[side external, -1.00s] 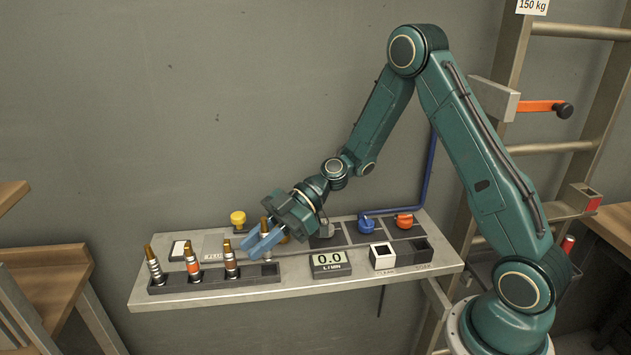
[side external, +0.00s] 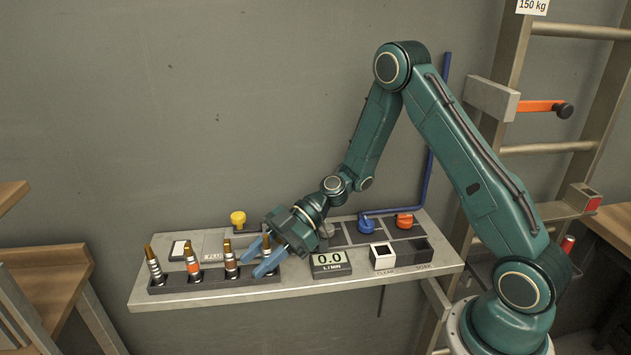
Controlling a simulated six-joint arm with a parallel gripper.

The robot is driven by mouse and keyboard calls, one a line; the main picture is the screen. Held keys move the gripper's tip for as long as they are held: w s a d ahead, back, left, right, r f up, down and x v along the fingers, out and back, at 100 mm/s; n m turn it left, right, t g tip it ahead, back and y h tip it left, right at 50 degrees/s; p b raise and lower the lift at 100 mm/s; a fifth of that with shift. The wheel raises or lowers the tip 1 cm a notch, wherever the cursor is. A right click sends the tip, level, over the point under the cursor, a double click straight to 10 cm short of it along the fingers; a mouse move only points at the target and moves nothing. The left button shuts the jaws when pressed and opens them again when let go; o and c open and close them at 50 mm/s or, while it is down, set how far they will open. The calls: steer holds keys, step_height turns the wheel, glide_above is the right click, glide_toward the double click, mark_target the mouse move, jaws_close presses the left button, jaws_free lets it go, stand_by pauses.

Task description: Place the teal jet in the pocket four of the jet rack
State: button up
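The jet rack (side external: 212,284) is a long dark block at the front left of the bench. Three brass-tipped jets stand in it: one with pale bands (side external: 155,266), one with an orange band (side external: 193,264), and one with a red-orange band (side external: 230,261). A fourth brass-tipped jet (side external: 266,243) is upright at the rack's right end, in line with pocket four. Its lower body and any teal band are hidden by my gripper. My gripper (side external: 256,262) has its blue fingers spread apart, one on either side of this jet.
A flow display (side external: 330,263) reading 0.0 stands just right of the rack. Beyond it are a white box (side external: 383,256) and a dark box (side external: 420,249). Yellow (side external: 238,218), blue (side external: 366,225) and orange (side external: 404,220) knobs stand along the back.

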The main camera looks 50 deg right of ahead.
steer(key=shift+o, duration=0.3)
steer(key=shift+r, duration=0.1)
steer(key=shift+d+r, duration=0.1)
steer(key=shift+d, duration=0.05)
steer(key=shift+v, duration=3.6)
steer(key=shift+s, duration=0.1)
steer(key=s+d+r+m+t+h, duration=0.1)
steer(key=s+d+r+m+h, duration=0.1)
steer(key=s+r+m+h, duration=0.4)
steer(key=s+d+r+m+t+h, duration=0.1)
steer(key=s+d+r+m+h, duration=0.2)
steer(key=s+r+m+h, duration=0.4)
steer(key=shift+s+d+r+m, duration=0.25)
steer(key=shift+s+r+m, duration=0.8)
steer(key=shift+s, duration=3.65)
